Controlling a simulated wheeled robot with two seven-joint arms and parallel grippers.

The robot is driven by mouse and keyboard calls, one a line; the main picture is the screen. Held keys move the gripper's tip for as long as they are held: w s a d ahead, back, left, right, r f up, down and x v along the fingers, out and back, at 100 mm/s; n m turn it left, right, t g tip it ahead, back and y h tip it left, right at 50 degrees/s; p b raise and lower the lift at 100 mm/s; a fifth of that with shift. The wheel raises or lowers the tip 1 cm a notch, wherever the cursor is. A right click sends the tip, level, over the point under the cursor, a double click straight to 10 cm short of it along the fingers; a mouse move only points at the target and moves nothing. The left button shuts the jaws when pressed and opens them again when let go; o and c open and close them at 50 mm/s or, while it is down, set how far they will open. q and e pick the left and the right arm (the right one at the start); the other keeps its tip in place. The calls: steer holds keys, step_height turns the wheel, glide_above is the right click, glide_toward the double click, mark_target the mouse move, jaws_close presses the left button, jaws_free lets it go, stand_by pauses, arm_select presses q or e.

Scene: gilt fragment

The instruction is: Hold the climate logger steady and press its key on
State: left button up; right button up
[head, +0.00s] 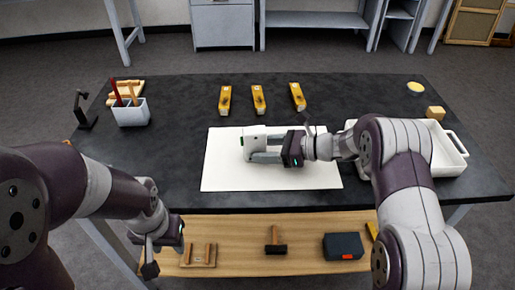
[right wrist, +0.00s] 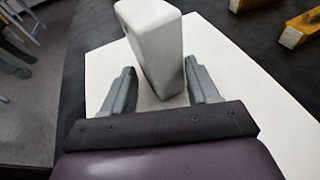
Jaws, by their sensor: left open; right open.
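The climate logger is a white upright box (head: 253,139) standing on the white mat (head: 222,171), with a small green spot on its left side in the head view. In the right wrist view the white box (right wrist: 156,42) stands between and just past the fingertips. My right gripper (head: 265,148) is open and low over the mat, its grey fingers on either side of the logger, with a visible gap at the left finger. My left gripper (head: 150,258) is open and empty, in front of the table edge, low and away from the logger. The key cannot be made out clearly.
Three yellow blocks (head: 258,100) lie behind the mat. A white pen holder (head: 131,113) and a black stand (head: 83,112) are at the left. A wooden lower shelf (head: 230,227) holds several items.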

steer(key=shift+w+a+f+b, duration=0.2)
steer(key=shift+w+a+b, duration=0.1)
steer(key=shift+a, duration=0.35)
steer(key=c, duration=0.7)
steer(key=o, duration=0.8)
steer(key=c, duration=0.8)
